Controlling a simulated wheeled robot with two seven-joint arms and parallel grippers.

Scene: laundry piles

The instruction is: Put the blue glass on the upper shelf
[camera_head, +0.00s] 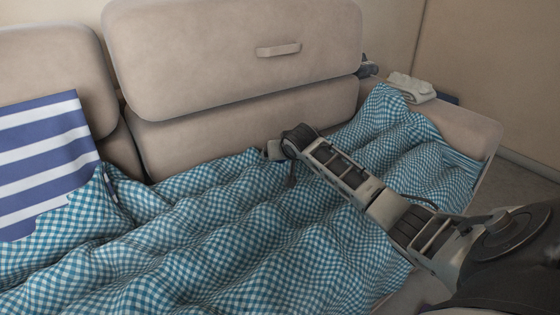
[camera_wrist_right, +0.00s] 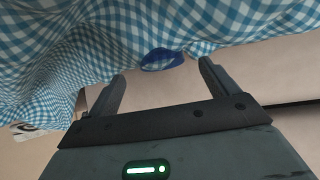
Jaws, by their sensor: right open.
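A small dark blue rounded thing, likely the blue glass (camera_wrist_right: 162,60), shows in the right wrist view against the blue-and-white checkered cloth (camera_wrist_right: 95,40). The cloth seems to cover part of it, so its full shape is hidden. My right gripper (camera_wrist_right: 161,70) is open, and the blue thing appears between and just beyond its fingertips. In the head view my right gripper (camera_head: 278,152) is at the back of the cloth, close to the sofa backrest, and the blue thing does not show there. My left gripper is not in view. No shelf shows.
The checkered cloth (camera_head: 230,235) lies rumpled over the beige sofa (camera_head: 235,60). A folded light cloth (camera_head: 411,86) and a dark object (camera_head: 367,67) are at the far right corner.

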